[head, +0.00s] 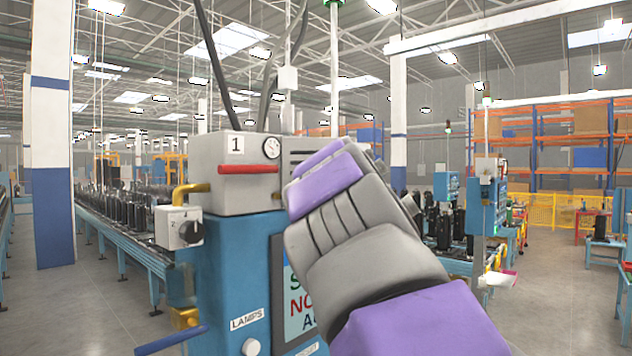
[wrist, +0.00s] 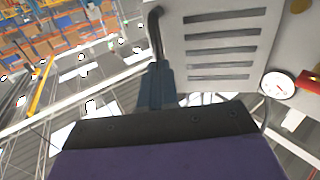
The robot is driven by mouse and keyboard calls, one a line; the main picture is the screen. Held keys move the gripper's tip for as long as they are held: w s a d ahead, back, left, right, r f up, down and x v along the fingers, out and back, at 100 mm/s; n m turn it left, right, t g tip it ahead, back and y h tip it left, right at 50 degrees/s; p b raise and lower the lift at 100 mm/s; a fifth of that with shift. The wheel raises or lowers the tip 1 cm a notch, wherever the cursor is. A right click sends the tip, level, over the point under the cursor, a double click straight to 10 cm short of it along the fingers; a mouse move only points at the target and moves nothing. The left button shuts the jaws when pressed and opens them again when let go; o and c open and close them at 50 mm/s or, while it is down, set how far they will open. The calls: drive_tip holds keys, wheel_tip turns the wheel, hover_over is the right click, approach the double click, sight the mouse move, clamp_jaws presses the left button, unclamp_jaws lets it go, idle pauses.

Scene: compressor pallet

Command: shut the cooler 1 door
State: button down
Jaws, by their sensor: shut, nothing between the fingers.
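Cooler 1 (head: 236,185) is the grey box marked "1" on top of the blue cabinet in the head view, left of centre. Its front carries a red bar handle (head: 248,169) and a round gauge (head: 271,148). I cannot tell a door edge or gap there. In the wrist view the cooler's slotted side (wrist: 222,45) is close, with the gauge (wrist: 278,85) and the red handle (wrist: 309,80) at the right edge. My gripper (wrist: 159,84) is shut and empty beside the slotted side; contact is unclear. In the head view my arm hides the gripper.
The blue cabinet (head: 228,270) has a sign on its side, partly hidden by my arm. A grey switch box (head: 178,228), yellow pipes and a blue lever (head: 172,341) stick out at its left. A conveyor (head: 125,238) runs behind.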

drive_tip(key=w+n+y+p, duration=0.1)
drive_tip(key=w+y+p, duration=0.1)
drive_tip(key=w+n+y+p, duration=0.1)
drive_tip(key=n+y+p, duration=0.1)
drive_tip(key=y, duration=0.1)
drive_tip(key=shift+w+d+r, duration=0.2)
drive_tip(key=shift+w, duration=0.2)
drive_tip(key=w+p, duration=0.5)
drive_tip(key=w, duration=0.2)
drive_tip(key=shift+w+a, duration=0.3)
drive_tip(key=shift+w, duration=0.1)
drive_tip(key=shift+f, duration=0.15)
